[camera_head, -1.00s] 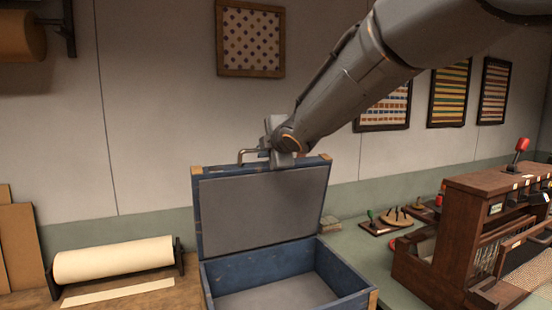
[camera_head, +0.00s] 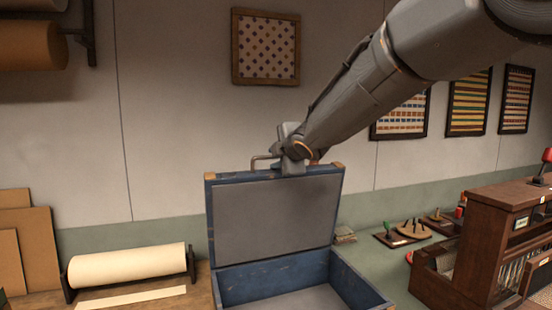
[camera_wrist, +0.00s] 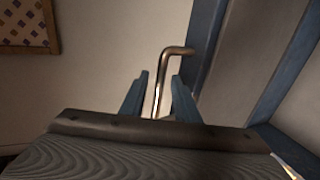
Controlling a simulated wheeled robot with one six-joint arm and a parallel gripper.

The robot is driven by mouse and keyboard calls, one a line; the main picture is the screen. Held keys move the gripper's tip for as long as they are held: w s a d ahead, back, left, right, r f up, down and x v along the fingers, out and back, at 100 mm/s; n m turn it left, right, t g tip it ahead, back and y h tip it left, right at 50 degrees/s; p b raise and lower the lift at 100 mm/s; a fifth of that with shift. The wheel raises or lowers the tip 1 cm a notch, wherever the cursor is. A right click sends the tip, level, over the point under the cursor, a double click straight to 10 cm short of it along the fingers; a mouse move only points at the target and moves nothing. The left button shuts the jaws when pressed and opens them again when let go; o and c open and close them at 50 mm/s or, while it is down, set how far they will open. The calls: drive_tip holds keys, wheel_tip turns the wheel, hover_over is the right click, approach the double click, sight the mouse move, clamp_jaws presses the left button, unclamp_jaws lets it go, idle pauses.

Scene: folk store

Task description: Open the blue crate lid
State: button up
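The blue crate (camera_head: 270,280) stands on the bench with its interior showing. Its blue lid (camera_head: 216,222), with a grey inner panel, is raised and stands nearly upright at the back of the crate. A metal handle (camera_head: 256,160) sits at the lid's top edge. My gripper (camera_head: 283,163) is at this edge, beside the handle; the arm hides part of it. In the wrist view, my two fingers (camera_wrist: 160,75) are apart. The bent handle (camera_wrist: 180,50) passes between them, with gaps showing on both sides.
A paper roll (camera_head: 130,265) on a stand is left of the crate, near cardboard sheets (camera_head: 38,250). Small stamps (camera_head: 403,232) and a wooden rack (camera_head: 490,240) are to the right. The wall (camera_head: 165,150) is close behind the lid.

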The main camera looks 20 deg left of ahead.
drive_tip(key=v, duration=0.8)
drive_tip(key=shift+b, duration=0.4)
drive_tip(key=shift+f, duration=0.1)
